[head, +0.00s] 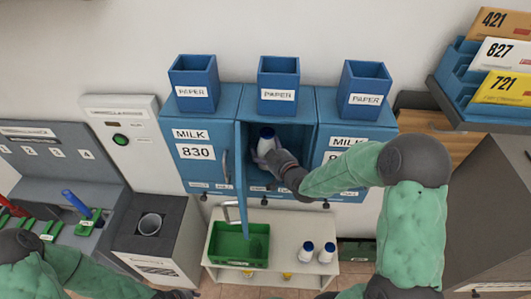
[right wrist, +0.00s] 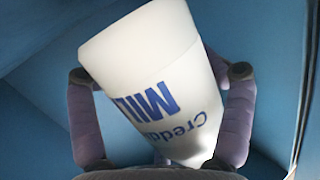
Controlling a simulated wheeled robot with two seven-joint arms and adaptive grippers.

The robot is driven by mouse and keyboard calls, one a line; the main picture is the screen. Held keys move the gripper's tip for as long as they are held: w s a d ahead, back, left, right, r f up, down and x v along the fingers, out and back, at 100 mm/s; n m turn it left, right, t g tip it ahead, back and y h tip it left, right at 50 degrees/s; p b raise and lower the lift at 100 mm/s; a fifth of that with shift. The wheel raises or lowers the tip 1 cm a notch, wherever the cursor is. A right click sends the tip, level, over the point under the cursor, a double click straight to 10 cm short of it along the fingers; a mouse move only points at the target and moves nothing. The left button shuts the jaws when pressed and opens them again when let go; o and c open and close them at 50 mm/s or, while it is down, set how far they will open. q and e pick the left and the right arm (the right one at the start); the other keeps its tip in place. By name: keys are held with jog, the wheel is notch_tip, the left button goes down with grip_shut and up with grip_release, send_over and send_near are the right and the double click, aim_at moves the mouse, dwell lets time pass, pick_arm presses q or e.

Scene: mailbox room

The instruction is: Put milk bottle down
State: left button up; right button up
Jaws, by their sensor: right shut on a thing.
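A white milk bottle (head: 265,144) with a dark blue cap is inside the open middle blue locker (head: 294,130). My right gripper (head: 265,156) reaches in from the right and is shut on it. In the right wrist view the bottle (right wrist: 155,80) fills the middle, its blue lettering tilted, with a finger of the right gripper (right wrist: 160,105) on each side. I cannot tell whether the bottle's base touches the locker floor. The locker door (head: 243,180) is swung open on the left. My left gripper (head: 178,294) is barely visible at the bottom edge, and its fingers are unclear.
Two more milk bottles (head: 317,252) stand on the white shelf unit (head: 290,222) below, beside a green crate (head: 239,244). Closed MILK lockers flank the open one, the left marked 830 (head: 195,153). Blue PAPER bins (head: 278,79) stand on top. My right forearm crosses the right locker.

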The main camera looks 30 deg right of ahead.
jog(key=shift+f, duration=0.9)
jog(key=shift+w+d+f+b, duration=0.1)
jog(key=shift+w+f+b, duration=0.15)
jog(key=shift+b, duration=0.1)
jog(key=o, duration=1.4)
jog(key=shift+f, duration=0.1)
jog(key=shift+r, duration=0.2)
jog(key=p+v, duration=0.2)
jog(key=v, duration=1)
jog(key=shift+s+f, duration=0.1)
jog(key=shift+f, duration=0.05)
